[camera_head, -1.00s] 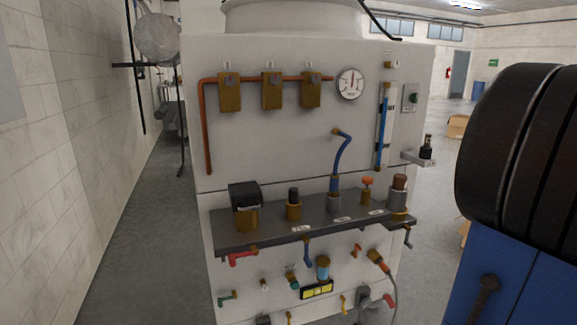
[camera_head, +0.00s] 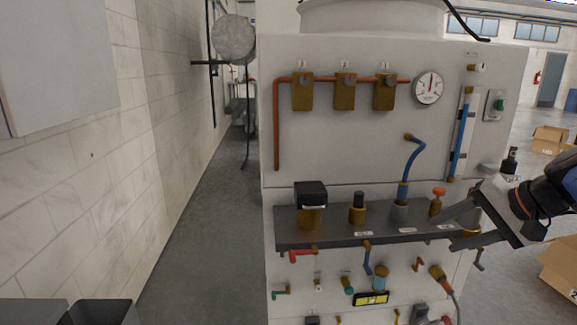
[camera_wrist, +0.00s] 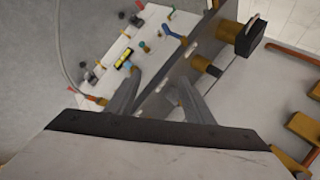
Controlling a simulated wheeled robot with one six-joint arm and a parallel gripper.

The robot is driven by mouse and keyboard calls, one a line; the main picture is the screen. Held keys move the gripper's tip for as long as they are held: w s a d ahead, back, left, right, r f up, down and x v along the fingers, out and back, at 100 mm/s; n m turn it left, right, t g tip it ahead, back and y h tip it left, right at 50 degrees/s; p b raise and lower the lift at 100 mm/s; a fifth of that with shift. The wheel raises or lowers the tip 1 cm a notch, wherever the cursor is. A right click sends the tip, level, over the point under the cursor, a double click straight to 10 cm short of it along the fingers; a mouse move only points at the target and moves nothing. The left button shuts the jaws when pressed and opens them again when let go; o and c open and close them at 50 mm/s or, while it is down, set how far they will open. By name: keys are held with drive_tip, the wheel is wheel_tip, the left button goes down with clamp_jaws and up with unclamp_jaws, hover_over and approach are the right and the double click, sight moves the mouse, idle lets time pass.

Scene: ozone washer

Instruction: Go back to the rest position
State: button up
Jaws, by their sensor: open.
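My gripper (camera_head: 449,232) is at the right of the head view, in front of the right end of the dark shelf (camera_head: 340,237) on the white washer panel (camera_head: 340,140). Its two fingers are apart and point left, with nothing seen between them. It hides part of the shelf's right end. In the wrist view my gripper (camera_wrist: 160,78) also shows open and empty, with the tilted shelf and panel fittings beyond its fingers. I cannot tell whether a finger touches the shelf.
The shelf carries a black-topped valve (camera_head: 311,205), a red-knobbed valve (camera_head: 437,202) and other fittings. A gauge (camera_head: 428,88) and copper pipe are above. A tiled wall (camera_head: 165,90) stands left, with open floor (camera_head: 200,240) between. Cardboard boxes (camera_head: 550,139) lie at right.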

drive_tip(key=s+a+f+n+g+h, duration=0.1)
drive_tip(key=s+a+f+n+h, duration=0.1)
drive_tip(key=s+f, duration=0.4)
drive_tip(key=s+a+f+n+g+h, duration=0.1)
drive_tip(key=s+a+f+n+h, duration=0.1)
drive_tip(key=s+a+f+n, duration=0.3)
drive_tip(key=shift+s+f+n+h, duration=0.3)
drive_tip(key=shift+s+f+n, duration=0.7)
drive_tip(key=shift+s+f, duration=0.35)
drive_tip(key=shift+a, duration=0.1)
drive_tip(key=shift+c, duration=0.3)
